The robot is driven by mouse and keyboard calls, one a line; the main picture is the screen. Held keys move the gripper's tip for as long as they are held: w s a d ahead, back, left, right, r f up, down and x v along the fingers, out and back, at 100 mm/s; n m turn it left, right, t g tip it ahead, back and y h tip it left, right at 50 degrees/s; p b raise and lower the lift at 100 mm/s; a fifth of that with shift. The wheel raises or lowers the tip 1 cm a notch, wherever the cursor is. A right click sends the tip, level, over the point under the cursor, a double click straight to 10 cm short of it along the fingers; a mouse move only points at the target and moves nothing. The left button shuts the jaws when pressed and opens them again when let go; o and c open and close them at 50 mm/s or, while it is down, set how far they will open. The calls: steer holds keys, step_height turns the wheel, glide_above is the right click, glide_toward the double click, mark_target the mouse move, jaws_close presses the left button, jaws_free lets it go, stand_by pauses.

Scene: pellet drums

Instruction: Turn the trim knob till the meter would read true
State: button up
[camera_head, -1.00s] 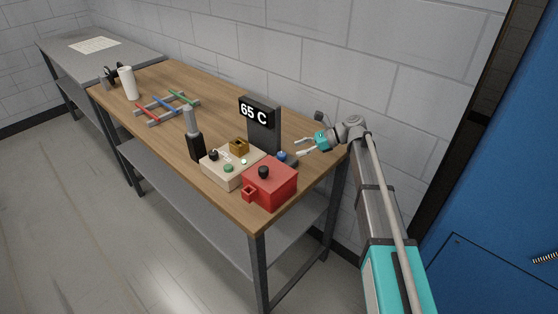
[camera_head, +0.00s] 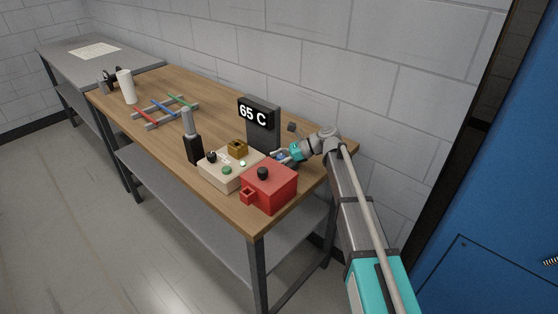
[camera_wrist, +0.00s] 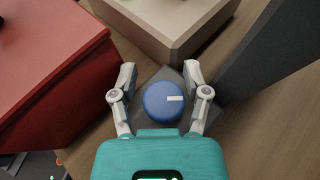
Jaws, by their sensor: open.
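The trim knob is a round blue knob (camera_wrist: 162,103) with a white pointer mark aimed right in the wrist view. It sits on a dark grey base (camera_wrist: 163,78). My gripper (camera_wrist: 158,80) is open, with one finger on each side of the knob and a gap showing at both sides. In the head view my gripper (camera_head: 281,156) reaches in behind the red box and largely hides the knob. The meter display (camera_head: 254,113) reads "65 C" on a dark upright post (camera_head: 264,139).
A red box (camera_head: 270,187) with a black knob stands close to my gripper; it also fills the left of the wrist view (camera_wrist: 45,60). A beige box (camera_head: 224,174) with a green button and brown block is beside it. A black-and-grey bottle-like tool (camera_head: 193,147), coloured rods (camera_head: 163,109) and a white cylinder (camera_head: 126,86) stand further left.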

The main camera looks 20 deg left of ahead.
steer(key=shift+c, duration=0.3)
jaws_close()
steer(key=shift+f, duration=0.1)
steer(key=n+g+h, duration=0.1)
steer(key=n+g, duration=0.1)
steer(key=shift+s+n+g+h, duration=0.1)
steer(key=shift+n+g+h, duration=0.2)
steer(key=shift+n+h, duration=0.1)
steer(key=shift+s+d+n+g+h, duration=0.25)
steer(key=shift+n+g+h, duration=0.45)
steer(key=shift+n, duration=0.1)
